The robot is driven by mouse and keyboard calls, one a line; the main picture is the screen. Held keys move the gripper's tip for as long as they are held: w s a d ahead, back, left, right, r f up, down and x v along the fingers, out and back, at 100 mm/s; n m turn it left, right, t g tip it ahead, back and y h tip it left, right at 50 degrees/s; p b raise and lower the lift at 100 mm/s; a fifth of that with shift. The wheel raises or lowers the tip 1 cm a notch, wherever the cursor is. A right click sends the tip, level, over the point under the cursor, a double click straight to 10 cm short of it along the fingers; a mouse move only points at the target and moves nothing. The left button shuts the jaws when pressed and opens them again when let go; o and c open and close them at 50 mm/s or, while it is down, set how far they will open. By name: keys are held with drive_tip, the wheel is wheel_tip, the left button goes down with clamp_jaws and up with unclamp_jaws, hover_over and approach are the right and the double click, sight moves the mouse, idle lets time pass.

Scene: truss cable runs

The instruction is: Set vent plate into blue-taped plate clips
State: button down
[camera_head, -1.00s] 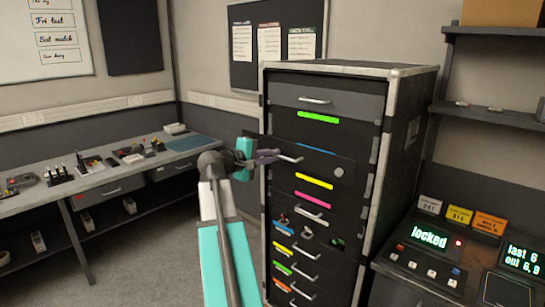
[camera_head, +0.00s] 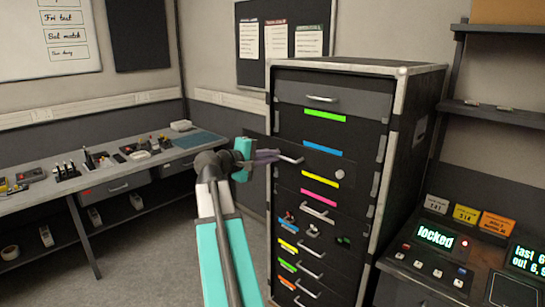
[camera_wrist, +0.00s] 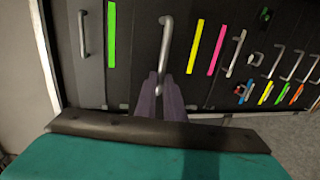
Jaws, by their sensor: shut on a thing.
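My gripper (camera_head: 278,157) is shut on the bar handle (camera_wrist: 166,40) of a dark plate, apparently the vent plate (camera_head: 318,166). A pale round disc shows near the plate's right end. The plate is in front of the rack between the blue tape (camera_head: 322,149) and the yellow tape (camera_head: 320,177), and its left end sticks out past the rack's left edge. In the wrist view, the purple fingers (camera_wrist: 165,95) close around the handle's lower end, and the blue tape is hidden. The clips and any gap behind the plate cannot be made out.
The rack (camera_head: 413,85) has a handled panel and green tape (camera_head: 325,116) above, with pink tape (camera_head: 319,195) and several handled units below. A bench (camera_head: 120,172) stands left. A console (camera_head: 440,262) stands close on the right. Floor is open between bench and rack.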

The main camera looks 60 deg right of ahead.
drive_tip(key=shift+v, duration=1.05)
drive_tip(key=shift+a+f, duration=0.15)
drive_tip(key=shift+a, duration=0.1)
drive_tip(key=shift+y+p, duration=0.3)
drive_tip(key=shift+p, duration=0.45)
drive_tip(key=shift+d+r, duration=0.15)
drive_tip(key=shift+r, duration=0.05)
idle(0.8)
idle(2.3)
